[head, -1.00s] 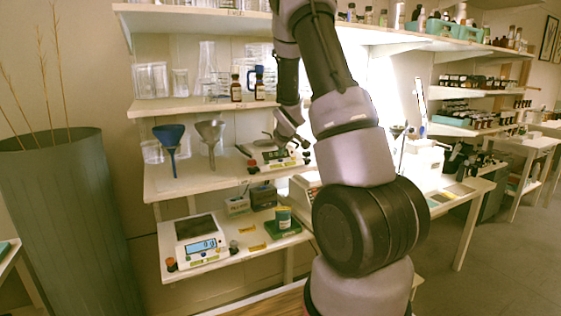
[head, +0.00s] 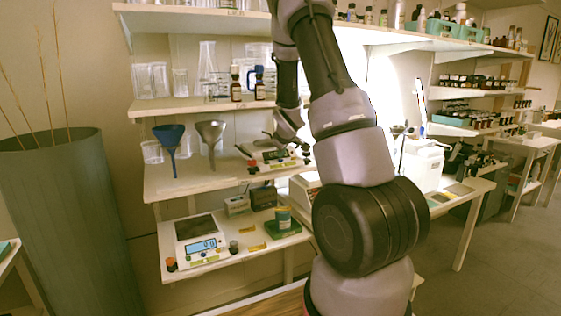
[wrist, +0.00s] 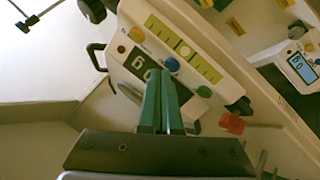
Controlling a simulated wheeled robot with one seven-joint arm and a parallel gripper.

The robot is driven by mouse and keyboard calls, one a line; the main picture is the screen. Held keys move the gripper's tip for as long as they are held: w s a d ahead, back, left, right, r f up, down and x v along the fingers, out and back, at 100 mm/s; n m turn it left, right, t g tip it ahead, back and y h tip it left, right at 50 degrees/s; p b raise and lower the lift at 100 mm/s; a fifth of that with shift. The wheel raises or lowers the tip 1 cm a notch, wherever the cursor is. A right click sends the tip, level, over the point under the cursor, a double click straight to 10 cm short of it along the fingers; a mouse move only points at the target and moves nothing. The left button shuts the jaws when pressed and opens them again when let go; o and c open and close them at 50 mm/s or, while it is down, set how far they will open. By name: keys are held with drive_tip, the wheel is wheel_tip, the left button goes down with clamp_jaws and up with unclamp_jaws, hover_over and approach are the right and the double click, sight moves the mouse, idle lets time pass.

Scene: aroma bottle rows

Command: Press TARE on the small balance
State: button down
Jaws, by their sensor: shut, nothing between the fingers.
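The button labels cannot be read. My gripper's green fingers (wrist: 160,78) are shut and empty.
A larger balance (head: 190,228) with a lit display sits on the lower shelf, beside a green block with a jar (head: 283,220). Funnels (head: 210,132) stand left of the small balance. Brown bottles (head: 236,88) are on the shelf above. A red piece (wrist: 232,123) lies near the panel.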

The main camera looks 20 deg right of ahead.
sight(282, 162)
drive_tip(key=shift+f, duration=0.35)
idle(0.7)
drive_tip(key=shift+r, duration=0.8)
drive_tip(key=shift+r, duration=2.5)
